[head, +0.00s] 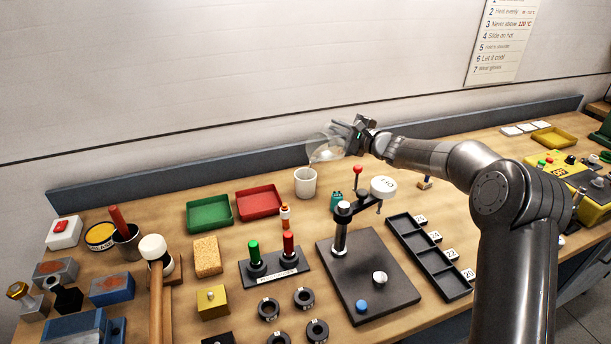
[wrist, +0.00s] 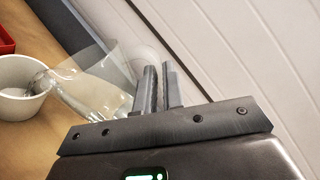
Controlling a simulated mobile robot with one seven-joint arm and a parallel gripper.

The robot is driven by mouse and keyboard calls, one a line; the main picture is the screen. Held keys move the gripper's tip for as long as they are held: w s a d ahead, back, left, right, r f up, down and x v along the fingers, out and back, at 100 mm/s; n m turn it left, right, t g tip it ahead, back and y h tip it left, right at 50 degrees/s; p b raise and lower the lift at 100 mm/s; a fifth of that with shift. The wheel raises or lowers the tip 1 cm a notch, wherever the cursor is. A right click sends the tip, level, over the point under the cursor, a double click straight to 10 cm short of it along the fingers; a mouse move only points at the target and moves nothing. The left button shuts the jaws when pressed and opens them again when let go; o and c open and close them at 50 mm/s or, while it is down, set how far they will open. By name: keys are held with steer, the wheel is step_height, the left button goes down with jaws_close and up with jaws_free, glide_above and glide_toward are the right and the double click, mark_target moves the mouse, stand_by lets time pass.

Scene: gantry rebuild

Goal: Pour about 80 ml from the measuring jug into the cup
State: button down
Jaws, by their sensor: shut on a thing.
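The clear measuring jug (head: 323,148) is tilted to the left above the bench, its lip over the white cup (head: 306,183). My gripper (head: 352,135) is shut on the jug at its right side. In the wrist view, my gripper's fingers (wrist: 160,90) stand close together beside the transparent jug (wrist: 95,92). Clear liquid shows in the jug, and its mouth reaches the rim of the white cup (wrist: 20,75). The cup stands upright on the bench. A clear stream seems to show at the cup's rim. The level inside the cup cannot be read.
A red tray (head: 259,202) and a green tray (head: 209,213) lie left of the cup. A dark stand with a red-knobbed lever (head: 358,171) is in front and to the right. The bench's raised back edge (head: 240,165) runs behind the cup.

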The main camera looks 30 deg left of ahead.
mark_target(342, 140)
steer(key=shift+s+a+r+n, duration=0.25)
steer(key=shift+s+r+n, duration=0.5)
steer(key=shift+n, duration=0.15)
stand_by(1.4)
steer(key=w+f+m, duration=0.1)
steer(key=f+m, duration=0.1)
steer(key=w+d+f+m, duration=0.1)
steer(key=w+f+m, duration=0.1)
steer(key=shift+w+d+f+m, duration=0.1)
steer(key=shift+w+f+m, duration=0.2)
steer(key=shift+m, duration=0.3)
steer(key=shift+w+d+f+m, duration=0.15)
steer(key=shift+w+f+m, duration=0.25)
steer(key=shift+f+m, duration=0.2)
stand_by(1.0)
